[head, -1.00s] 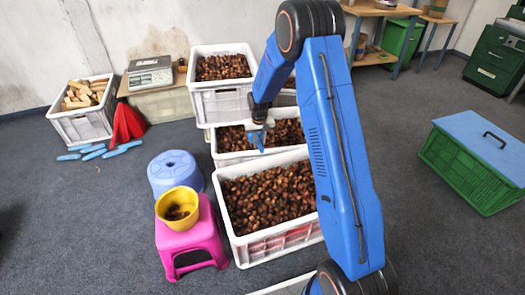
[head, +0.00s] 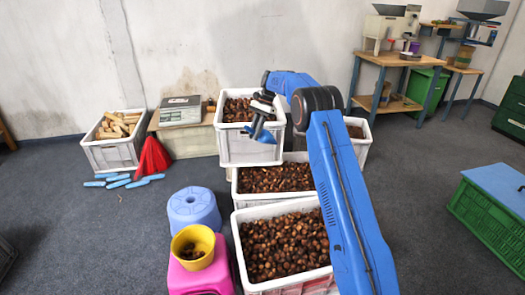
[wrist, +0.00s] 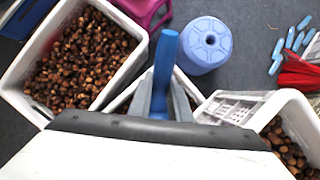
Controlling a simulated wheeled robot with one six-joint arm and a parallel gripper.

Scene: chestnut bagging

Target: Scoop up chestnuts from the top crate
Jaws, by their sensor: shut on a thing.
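The top crate (head: 247,151) is white, holds chestnuts and stands at the back of the stack; its edge also shows at the lower right of the wrist view (wrist: 262,112). My gripper (head: 262,108) is at the right side of this crate, above its rim. In the wrist view my gripper (wrist: 163,92) is shut on a blue tool (wrist: 165,62), seen as an upright blue handle between grey fingers. It looks like a scoop in the head view (head: 266,134), tilted downward in front of the crate. Whether it holds chestnuts cannot be seen.
A middle crate (head: 238,200) and a front crate (head: 242,270), both full of chestnuts, stand nearer. A blue stool (head: 193,207) and a yellow bowl (head: 182,240) on a pink stool (head: 205,281) are at left. A scale (head: 180,111) stands behind. Open floor lies right.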

